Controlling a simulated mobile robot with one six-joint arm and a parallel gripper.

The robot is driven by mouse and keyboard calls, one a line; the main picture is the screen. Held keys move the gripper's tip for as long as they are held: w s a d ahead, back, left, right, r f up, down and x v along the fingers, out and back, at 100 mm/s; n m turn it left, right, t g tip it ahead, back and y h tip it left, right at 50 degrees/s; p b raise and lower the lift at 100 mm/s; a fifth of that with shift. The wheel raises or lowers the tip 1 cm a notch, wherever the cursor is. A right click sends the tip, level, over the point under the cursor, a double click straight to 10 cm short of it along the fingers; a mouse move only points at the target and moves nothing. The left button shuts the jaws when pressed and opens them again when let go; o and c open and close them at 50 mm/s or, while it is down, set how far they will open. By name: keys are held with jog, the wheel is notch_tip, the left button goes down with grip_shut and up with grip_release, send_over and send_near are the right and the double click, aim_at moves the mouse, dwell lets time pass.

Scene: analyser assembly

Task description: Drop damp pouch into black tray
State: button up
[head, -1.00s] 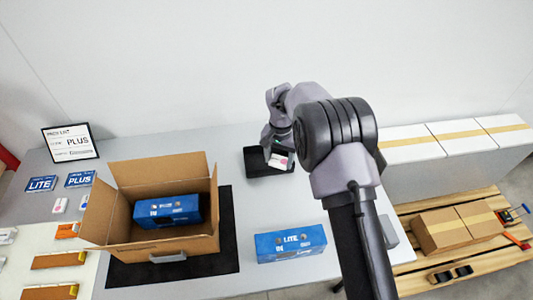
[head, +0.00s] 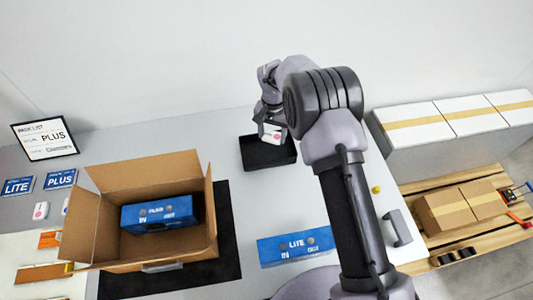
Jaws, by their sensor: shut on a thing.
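The black tray (head: 258,155) lies on the table near the back wall, right of the cardboard box. My gripper (head: 272,128) is above the tray and points down. It is shut on a small white pouch (head: 271,136) with a reddish mark, held over the tray's right part. The arm hides part of the fingers. The pouch appears to be above the tray floor; its exact height is hard to tell.
An open cardboard box (head: 84,226) on a black mat (head: 226,250) holds a blue PLUS unit (head: 160,214). White cartons (head: 400,146) and a pallet (head: 480,244) are right.

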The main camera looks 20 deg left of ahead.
jog(key=o, duration=1.4)
notch_tip(320, 180, up, 18)
jog(key=p, duration=0.3)
jog(key=shift+f, duration=0.25)
